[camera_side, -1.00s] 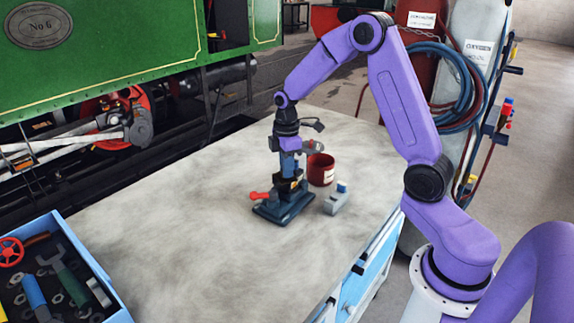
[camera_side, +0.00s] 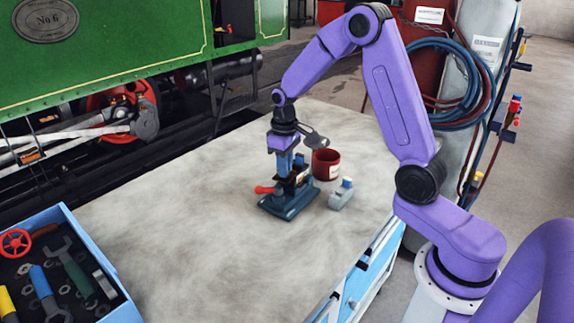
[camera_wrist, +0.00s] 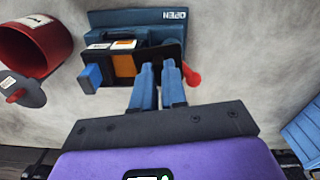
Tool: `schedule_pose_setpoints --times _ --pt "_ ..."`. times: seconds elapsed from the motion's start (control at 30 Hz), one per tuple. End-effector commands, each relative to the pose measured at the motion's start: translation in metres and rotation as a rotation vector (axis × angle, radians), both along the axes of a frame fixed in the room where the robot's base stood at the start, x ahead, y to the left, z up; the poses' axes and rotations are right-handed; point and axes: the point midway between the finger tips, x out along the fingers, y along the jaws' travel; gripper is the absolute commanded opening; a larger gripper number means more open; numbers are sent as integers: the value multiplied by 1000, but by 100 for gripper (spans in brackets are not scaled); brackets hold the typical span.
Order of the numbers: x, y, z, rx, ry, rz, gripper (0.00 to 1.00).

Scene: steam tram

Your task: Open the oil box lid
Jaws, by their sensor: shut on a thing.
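The oil box stands on a dark blue base (camera_side: 290,204) on the grey bench, with a red knob (camera_side: 265,190) on its left. In the wrist view the base (camera_wrist: 125,18) carries the word OPEN, and the red knob (camera_wrist: 193,79) is on the right. A dark plate with an orange patch (camera_wrist: 124,65) and a blue tab (camera_wrist: 92,77) faces me there and looks like the lid. My gripper (camera_side: 285,174) points down at the box. Its blue fingers (camera_wrist: 159,68) are close together at the plate's edge, shut on it. The grip point itself is mostly hidden.
A red pot (camera_side: 326,165) stands close behind the box. A small grey block with a blue top (camera_side: 341,196) sits right of it. A blue tool tray (camera_side: 66,213) is at the bench's left. The middle of the bench is clear.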

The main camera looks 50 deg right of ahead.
Motion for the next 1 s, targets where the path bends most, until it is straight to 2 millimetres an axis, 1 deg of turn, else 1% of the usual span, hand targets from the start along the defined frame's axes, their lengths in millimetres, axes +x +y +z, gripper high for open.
schedule_pose_setpoints --times 0.3,0.77,0.8,0.83,0.87,1.0 --pt "3 4 1 1 -3 -89 0" --pt "3 4 1 1 -3 -100 0" --pt "3 4 1 1 -3 -100 22" --pt "3 4 1 1 -3 -100 32" --pt "3 4 1 1 -3 -100 38" --pt "3 4 0 0 -2 -100 38"
